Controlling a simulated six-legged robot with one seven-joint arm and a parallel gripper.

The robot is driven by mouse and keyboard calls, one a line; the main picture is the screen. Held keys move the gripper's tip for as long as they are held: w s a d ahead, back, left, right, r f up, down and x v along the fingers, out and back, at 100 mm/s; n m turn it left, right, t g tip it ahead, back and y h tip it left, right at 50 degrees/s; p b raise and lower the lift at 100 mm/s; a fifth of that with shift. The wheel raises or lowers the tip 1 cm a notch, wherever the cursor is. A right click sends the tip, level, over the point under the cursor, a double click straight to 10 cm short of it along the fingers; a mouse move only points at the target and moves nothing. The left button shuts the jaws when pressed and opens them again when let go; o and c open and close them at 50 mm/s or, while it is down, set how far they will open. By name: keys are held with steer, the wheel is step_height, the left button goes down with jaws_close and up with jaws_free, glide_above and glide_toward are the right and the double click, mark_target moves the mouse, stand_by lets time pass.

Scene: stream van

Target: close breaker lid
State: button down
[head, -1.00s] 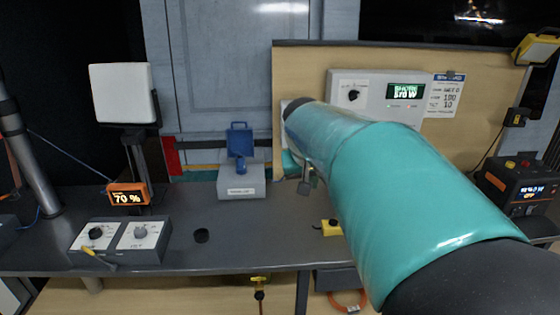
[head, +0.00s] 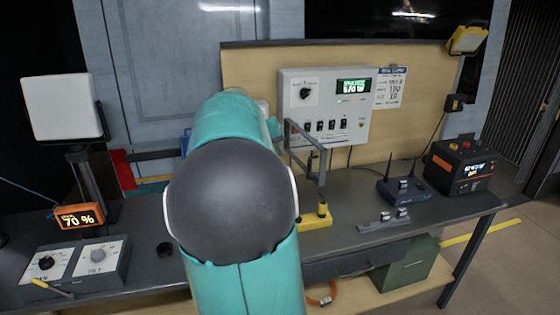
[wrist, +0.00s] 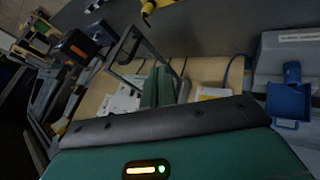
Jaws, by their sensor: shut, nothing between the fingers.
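The breaker panel (head: 325,105) is a pale box on the wooden backboard, with a knob, a lit green display and a row of dark switches. The breaker lid (head: 322,165) looks like a grey see-through frame, standing open and jutting out from the panel's lower part. The lid frame also shows in the wrist view (wrist: 125,45). My gripper (head: 274,127) is mostly hidden behind my teal arm, by the panel's lower left and left of the lid. In the wrist view its green shut fingers (wrist: 158,87) are close to the frame; contact cannot be told.
A yellow block (head: 316,220) stands on the bench below the lid. A router (head: 402,190) and a dark power unit (head: 460,165) are to the right. A knob box (head: 75,263) and an orange display (head: 80,217) are left. A blue lidded holder (wrist: 290,95) shows in the wrist view.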

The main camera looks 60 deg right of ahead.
steer(key=s+d+f, duration=0.4)
steer(key=d+f, duration=0.3)
steer(key=d, duration=0.1)
steer(key=shift+s+d+f, duration=0.2)
steer(key=shift+s+f, duration=0.05)
steer(key=shift+f, duration=0.15)
steer(key=shift+s, duration=0.1)
